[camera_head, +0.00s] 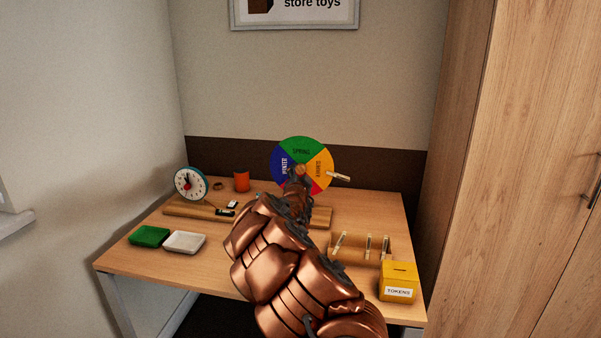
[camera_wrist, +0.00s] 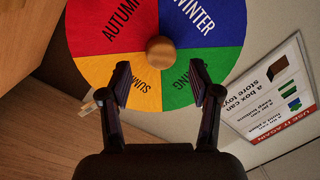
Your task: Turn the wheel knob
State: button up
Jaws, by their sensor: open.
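The season wheel (camera_head: 302,149) stands upright at the back of the table, with green, orange, blue and red sectors. In the wrist view the wheel (camera_wrist: 109,27) shows AUTUMN, WINTER, SPRING and SUMMER sectors. Its round wooden knob (camera_wrist: 160,50) sits at the middle of the wheel face. My gripper (camera_wrist: 165,88) is open and empty, with its fingers on either side of and just short of the knob in the picture. In the head view my gripper (camera_head: 300,178) is in front of the wheel and covers its lower middle. I cannot tell whether the fingers touch the wheel.
A tall cabinet (camera_head: 505,180) stands at right.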

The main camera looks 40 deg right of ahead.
aim_at(300, 169)
jog(key=shift+x, duration=1.5)
jog(key=shift+c, duration=0.4)
jog(key=c, duration=1.1)
